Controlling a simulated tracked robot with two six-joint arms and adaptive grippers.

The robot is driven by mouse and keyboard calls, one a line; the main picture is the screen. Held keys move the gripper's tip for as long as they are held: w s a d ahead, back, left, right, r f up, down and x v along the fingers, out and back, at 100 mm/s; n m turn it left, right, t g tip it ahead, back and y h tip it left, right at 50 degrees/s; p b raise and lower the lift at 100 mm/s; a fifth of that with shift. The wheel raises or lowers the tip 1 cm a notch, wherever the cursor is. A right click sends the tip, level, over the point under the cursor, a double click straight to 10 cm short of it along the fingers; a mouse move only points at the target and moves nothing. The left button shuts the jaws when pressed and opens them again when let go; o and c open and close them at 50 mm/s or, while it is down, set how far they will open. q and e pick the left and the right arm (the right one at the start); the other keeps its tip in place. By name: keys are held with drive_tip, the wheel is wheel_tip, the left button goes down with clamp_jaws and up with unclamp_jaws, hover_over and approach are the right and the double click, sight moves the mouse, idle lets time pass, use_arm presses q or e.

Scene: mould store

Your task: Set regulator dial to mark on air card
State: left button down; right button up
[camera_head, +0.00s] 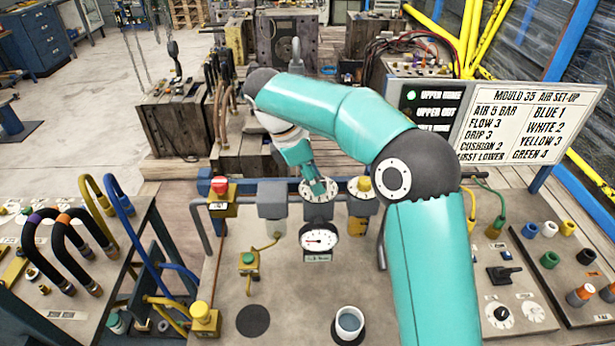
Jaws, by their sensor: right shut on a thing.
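The regulator dial (311,197) is a pale round scale on the blue rail above the bench. My right gripper (318,187) comes down on it from above and is shut on its knob, which the fingers mostly hide. The dial's figures are too small to read. A round white pressure gauge (320,236) with a needle sits just below. The white air card (530,124) stands at the right, headed "MOULD 35 AIR SET-UP", and its first line reads "AIR 5 BAR". My left gripper is out of view.
A yellow box with a red button (219,190) and a grey unit (272,197) are left of the dial; a yellow-knobbed unit (363,196) is right. A cup (348,324) stands at the bench front. Hoses (75,250) hang at far left. My right arm covers the right-centre.

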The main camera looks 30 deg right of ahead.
drive_tip(key=shift+d+r+m+g+p, duration=0.1)
drive_tip(key=shift+d+m+g+p, duration=0.2)
drive_tip(key=shift+m+p, duration=0.45)
drive_tip(key=shift+w+m+y, duration=0.1)
drive_tip(key=shift+m+y, duration=0.2)
drive_tip(key=shift+m, duration=0.65)
drive_tip(key=shift+d+f+m+g+y, duration=0.1)
drive_tip(key=shift+m+g+y, duration=0.4)
drive_tip(key=shift+m, duration=1.15)
drive_tip(key=shift+d+f+m+g+y, duration=0.1)
drive_tip(key=shift+m+g+y, duration=0.4)
drive_tip(key=shift+m, duration=1.15)
drive_tip(key=shift+f+m+y, duration=0.1)
drive_tip(key=shift+m+y, duration=0.55)
drive_tip(key=shift+m, duration=0.9)
drive_tip(key=shift+m+y, duration=0.65)
drive_tip(key=shift+m, duration=0.9)
drive_tip(key=shift+m+t+y, duration=0.35)
drive_tip(key=shift+m+y, duration=0.15)
drive_tip(key=shift+m, duration=0.95)
drive_tip(key=shift+m+t+y, duration=0.35)
drive_tip(key=shift+m+y, duration=0.15)
drive_tip(key=shift+m, duration=0.95)
drive_tip(key=o, duration=1.1)
drive_tip(key=shift+o, duration=0.2)
drive_tip(key=shift+d, duration=0.1)
